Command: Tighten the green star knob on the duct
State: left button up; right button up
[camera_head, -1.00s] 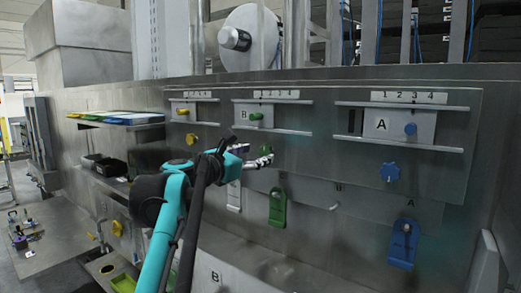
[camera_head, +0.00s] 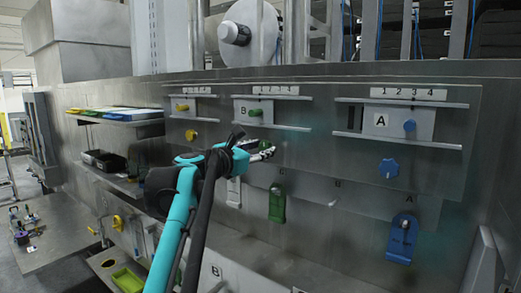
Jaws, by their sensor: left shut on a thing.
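The green star knob (camera_head: 265,145) is on the steel duct panel (camera_head: 330,150), below the green-knobbed slide plate (camera_head: 254,112) marked B. It is mostly hidden by my left gripper (camera_head: 264,151). That gripper reaches in from the left on the teal and black arm. Its fingers are at the knob and shut on it. How the fingers sit around the knob is too small to tell. My right gripper does not show.
A blue star knob (camera_head: 388,168) and blue latch (camera_head: 402,240) are to the right. A green latch (camera_head: 277,203) hangs just below the gripper. A yellow star knob (camera_head: 191,135) is to the left. A shelf with coloured sheets (camera_head: 115,115) juts out at far left.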

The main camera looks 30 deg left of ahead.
pick_arm(q)
jog(key=shift+m, duration=0.3)
jog(key=m+p, duration=0.1)
jog(key=m, duration=0.2)
jog(key=shift+d+m, duration=0.1)
jog(key=shift+m, duration=0.3)
jog(key=m, duration=0.4)
jog(key=shift+f+m+p, duration=0.1)
jog(key=shift+m+p, duration=0.2)
jog(key=shift+f+m+p, duration=0.2)
jog(key=shift+m+p, duration=0.25)
jog(key=shift+m, duration=6.2)
jog(key=shift+f+m+p, duration=0.2)
jog(key=shift+m+p, duration=0.25)
jog(key=shift+m, duration=6.2)
jog(key=shift+a+m, duration=0.2)
jog(key=shift+m, duration=0.1)
